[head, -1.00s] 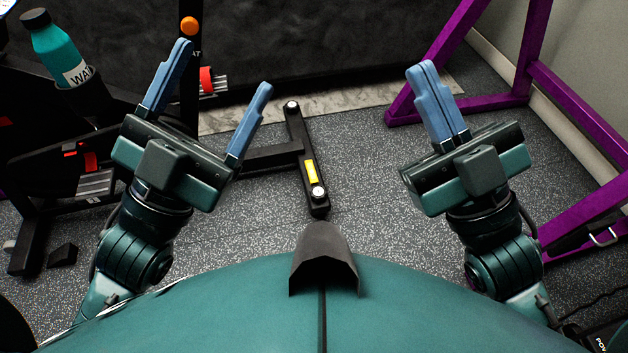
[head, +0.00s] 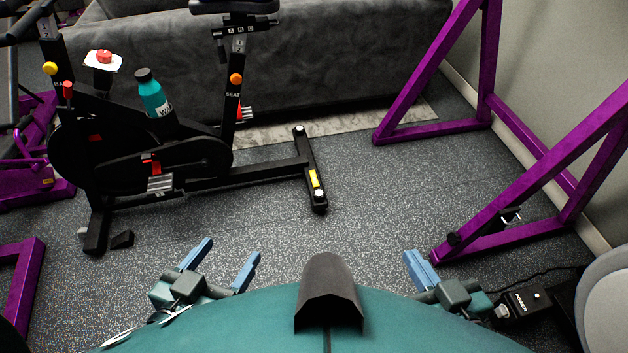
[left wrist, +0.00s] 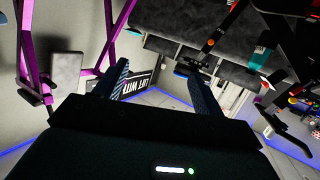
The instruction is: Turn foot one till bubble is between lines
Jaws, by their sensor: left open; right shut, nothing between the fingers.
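The exercise bike (head: 200,186) stands at left and centre in the head view. Its rear crossbar (head: 306,150) carries a yellow strip (head: 314,178), probably the level; bubble and lines are too small to see. A pale round cap sits at the bar's far end (head: 299,129) and another at its near end (head: 319,194). I cannot tell which is foot one. My left gripper (head: 230,250) is open and empty, below and left of the near cap. It also shows open in the left wrist view (left wrist: 154,68). My right gripper (head: 413,257) is shut and empty, right of the crossbar.
A purple rack (head: 545,145) stands at right, with a black box (head: 525,302) and cable near it. A grey sofa (head: 330,60) is behind the bike. A black wedge (head: 122,240) lies by the bike's front foot. Floor between the crossbar and me is clear.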

